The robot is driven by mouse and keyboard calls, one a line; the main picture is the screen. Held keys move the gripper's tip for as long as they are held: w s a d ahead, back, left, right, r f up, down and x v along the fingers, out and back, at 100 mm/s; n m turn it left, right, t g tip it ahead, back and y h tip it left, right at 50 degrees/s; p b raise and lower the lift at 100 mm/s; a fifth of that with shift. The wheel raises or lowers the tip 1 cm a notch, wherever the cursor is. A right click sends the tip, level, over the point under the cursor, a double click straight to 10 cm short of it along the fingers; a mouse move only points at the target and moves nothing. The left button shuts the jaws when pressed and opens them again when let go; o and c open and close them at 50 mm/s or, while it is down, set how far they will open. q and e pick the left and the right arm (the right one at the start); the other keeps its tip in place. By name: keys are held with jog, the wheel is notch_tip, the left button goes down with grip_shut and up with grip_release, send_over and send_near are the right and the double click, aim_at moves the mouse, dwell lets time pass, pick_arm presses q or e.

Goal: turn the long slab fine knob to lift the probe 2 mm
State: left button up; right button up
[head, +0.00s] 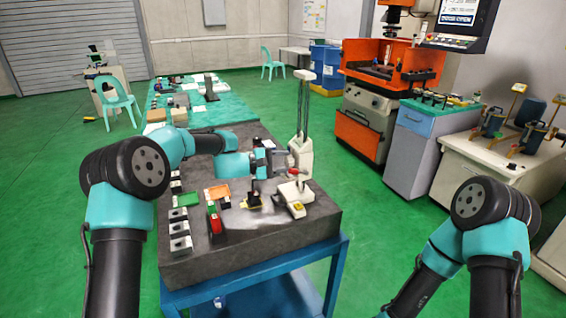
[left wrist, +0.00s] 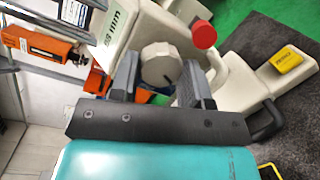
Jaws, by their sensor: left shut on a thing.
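A cream height gauge (head: 301,160) with a tall column stands on the dark granite table. In the left wrist view its body (left wrist: 236,84) has a red knob (left wrist: 204,35) and a yellow button (left wrist: 288,60). A round, pale fine knob (left wrist: 158,64) with a dark mark on its face sits between my left fingers. My left gripper (head: 281,160) is at the gauge's side, shut on this knob. The fingers hide the knob's sides. The probe cannot be clearly made out. My right gripper is out of view; only my right arm shows.
The granite table (head: 260,235) also carries a green block (head: 187,199), an orange-topped piece (head: 217,192) and several small blocks on its left side. A green-topped bench (head: 205,110) adjoins behind. An orange machine (head: 392,65) stands beyond, clear of the table.

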pick_arm(q)
jog(key=o, duration=0.6)
jog(key=shift+o, duration=0.2)
jog(key=shift+a, duration=0.15)
jog(key=v, duration=1.7)
jog(key=shift+a, duration=0.1)
